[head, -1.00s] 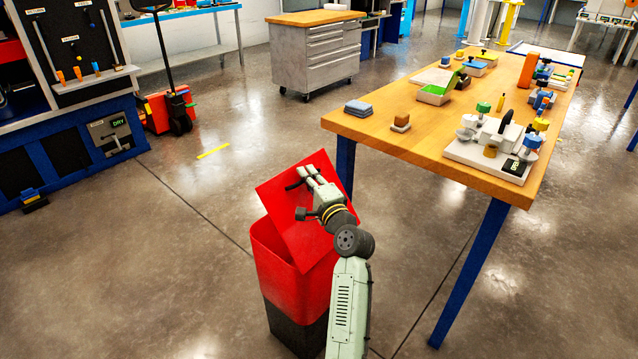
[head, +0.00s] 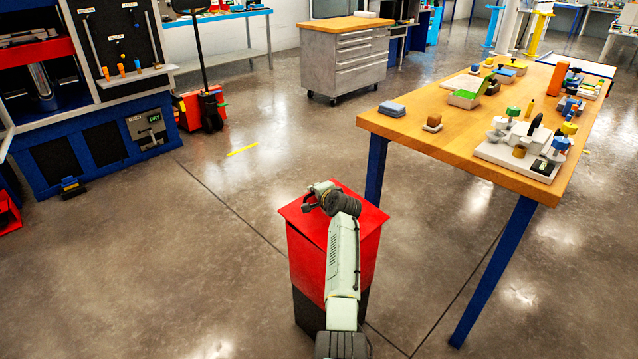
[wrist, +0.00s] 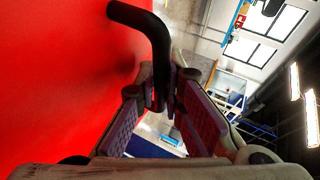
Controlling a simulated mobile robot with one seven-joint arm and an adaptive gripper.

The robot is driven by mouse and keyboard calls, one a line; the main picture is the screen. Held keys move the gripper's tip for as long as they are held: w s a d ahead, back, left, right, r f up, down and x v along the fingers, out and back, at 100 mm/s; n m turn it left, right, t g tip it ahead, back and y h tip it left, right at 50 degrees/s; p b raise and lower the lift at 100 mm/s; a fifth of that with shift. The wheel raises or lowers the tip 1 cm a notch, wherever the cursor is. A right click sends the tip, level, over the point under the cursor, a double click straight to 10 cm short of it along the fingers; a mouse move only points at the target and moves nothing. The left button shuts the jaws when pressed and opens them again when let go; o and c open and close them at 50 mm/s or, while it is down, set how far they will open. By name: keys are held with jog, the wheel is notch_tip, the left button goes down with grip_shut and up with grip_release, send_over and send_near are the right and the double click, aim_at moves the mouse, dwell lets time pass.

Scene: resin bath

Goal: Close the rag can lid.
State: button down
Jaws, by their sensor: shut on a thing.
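The red rag can (head: 308,262) stands on the floor left of the workbench, with a dark lower part. Its red lid (head: 373,211) lies nearly level over the can's top. A small gap may show under its front left edge; I cannot tell if it is fully seated. In the wrist view the lid (wrist: 60,80) fills the left side, and its bent black handle (wrist: 150,28) runs between my fingers. My gripper (head: 308,201) is above the lid's left part, shut on the handle. It also shows in the wrist view (wrist: 162,90). My arm hides part of the lid and can.
A wooden workbench (head: 455,125) with blue legs stands close on the right, carrying a white fixture (head: 520,160) and several small items. A grey drawer cabinet (head: 345,65) stands at the back. The floor left of the can is clear.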

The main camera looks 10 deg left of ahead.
jog(key=shift+a+f+g+h, duration=0.1)
jog(key=shift+f+g+h, duration=0.35)
jog(key=shift+f, duration=1.15)
jog(key=c, duration=2.1)
grip_release()
jog(key=shift+o, duration=0.7)
jog(key=shift+r, duration=0.15)
jog(key=shift+r, duration=0.1)
jog(key=shift+s+d+r, duration=0.2)
jog(key=shift+s+r, duration=0.05)
jog(key=shift+s, duration=0.05)
notch_tip(320, 180, up, 6)
send_over(327, 221)
jog(key=shift+s+f, duration=0.1)
jog(key=shift+f, duration=0.1)
